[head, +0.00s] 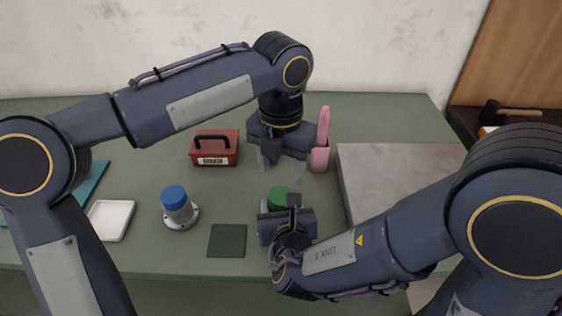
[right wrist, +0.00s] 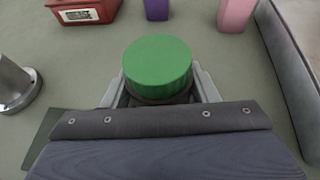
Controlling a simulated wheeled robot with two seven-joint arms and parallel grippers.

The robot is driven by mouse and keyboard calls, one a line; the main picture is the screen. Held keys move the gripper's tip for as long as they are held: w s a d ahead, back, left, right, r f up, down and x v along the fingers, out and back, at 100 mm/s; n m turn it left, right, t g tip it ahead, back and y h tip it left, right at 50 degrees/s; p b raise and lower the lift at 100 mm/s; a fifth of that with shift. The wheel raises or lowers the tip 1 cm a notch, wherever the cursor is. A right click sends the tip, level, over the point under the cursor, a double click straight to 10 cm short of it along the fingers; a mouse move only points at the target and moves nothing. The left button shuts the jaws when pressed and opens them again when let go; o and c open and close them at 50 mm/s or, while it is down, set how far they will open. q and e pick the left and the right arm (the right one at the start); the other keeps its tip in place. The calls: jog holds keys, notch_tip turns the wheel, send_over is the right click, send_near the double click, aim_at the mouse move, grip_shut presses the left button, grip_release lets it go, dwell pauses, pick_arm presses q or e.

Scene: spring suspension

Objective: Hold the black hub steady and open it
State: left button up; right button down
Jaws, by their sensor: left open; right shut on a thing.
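The black hub (right wrist: 161,101) stands in the right wrist view with a round green cap (right wrist: 158,66) on top. Only a dark strip of its body shows below the cap. My right gripper (right wrist: 162,92) is shut on the hub's body, one finger on each side beneath the cap. In the head view the green cap (head: 281,196) shows just behind my right gripper (head: 279,208), which hides the body. My left gripper (head: 281,171) is open and empty, pointing down above and a little behind the cap.
A silver post with a blue cap (head: 175,198) stands left on a round flange. A red toolbox (head: 214,148), a pink holder (head: 319,158) and a purple object (right wrist: 157,9) stand behind. A dark mat (head: 228,241) and white tray (head: 110,220) lie left. A grey slab (head: 395,170) is right.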

aim_at(281, 195)
pick_arm(q)
jog(key=m, duration=0.2)
jog(key=shift+r+m, duration=0.3)
jog(key=shift+r, duration=0.1)
jog(key=shift+m, duration=0.4)
jog(key=shift+f, duration=0.2)
notch_tip(281, 195, down, 7)
jog(key=shift+f, duration=0.2)
jog(key=shift+c, duration=0.3)
